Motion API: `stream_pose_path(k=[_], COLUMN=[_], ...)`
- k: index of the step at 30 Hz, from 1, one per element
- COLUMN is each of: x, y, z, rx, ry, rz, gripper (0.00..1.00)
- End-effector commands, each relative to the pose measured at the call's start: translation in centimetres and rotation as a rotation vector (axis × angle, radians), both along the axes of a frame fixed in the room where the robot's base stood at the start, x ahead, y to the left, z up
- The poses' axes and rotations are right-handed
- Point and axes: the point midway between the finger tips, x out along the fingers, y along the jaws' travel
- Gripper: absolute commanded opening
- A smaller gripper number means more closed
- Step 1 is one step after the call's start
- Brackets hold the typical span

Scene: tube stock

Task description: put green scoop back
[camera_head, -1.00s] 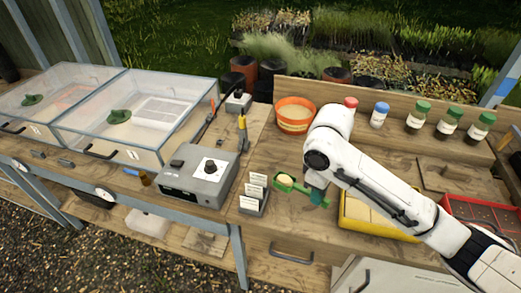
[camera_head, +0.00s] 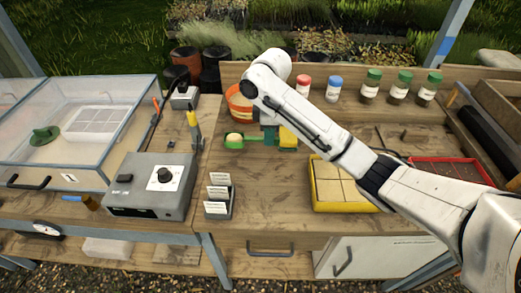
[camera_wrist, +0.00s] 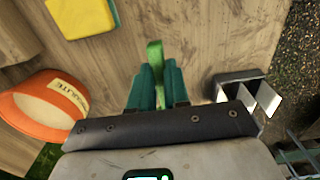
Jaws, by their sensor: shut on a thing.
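The green scoop (camera_head: 235,142) shows in the head view with its bowl to the left, and pale material lies in the bowl. My gripper (camera_head: 269,135) has teal fingers that are shut on its handle. In the wrist view the green handle (camera_wrist: 155,62) stands between the fingertips (camera_wrist: 156,88); the bowl is hidden there. The scoop is in front of the orange pot (camera_head: 236,108), which my arm partly covers. Whether the scoop touches the bench is unclear. The pot (camera_wrist: 40,112) also shows at the left of the wrist view.
A yellow and green sponge (camera_head: 289,137) lies just right of the gripper. A card holder (camera_head: 218,205) stands in front, a grey control box (camera_head: 150,187) at left. A yellow tray (camera_head: 345,207) is at right. Several capped jars line the back. Bench between scoop and card holder is clear.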

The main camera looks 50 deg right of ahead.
Motion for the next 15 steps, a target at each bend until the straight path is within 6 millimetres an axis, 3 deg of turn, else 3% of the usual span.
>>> stream_pose_path(k=[3, 9, 15], x=[1.5, 3.4, 4.2], y=[-0.7, -1.7, -2.0], z=[-2.2, -4.5, -5.6], rx=[0.0, -0.001, -0.001], ry=[0.004, 0.003, 0.002], rz=[-0.001, -0.001, 0.0], gripper=[0.0, 0.0, 0.0])
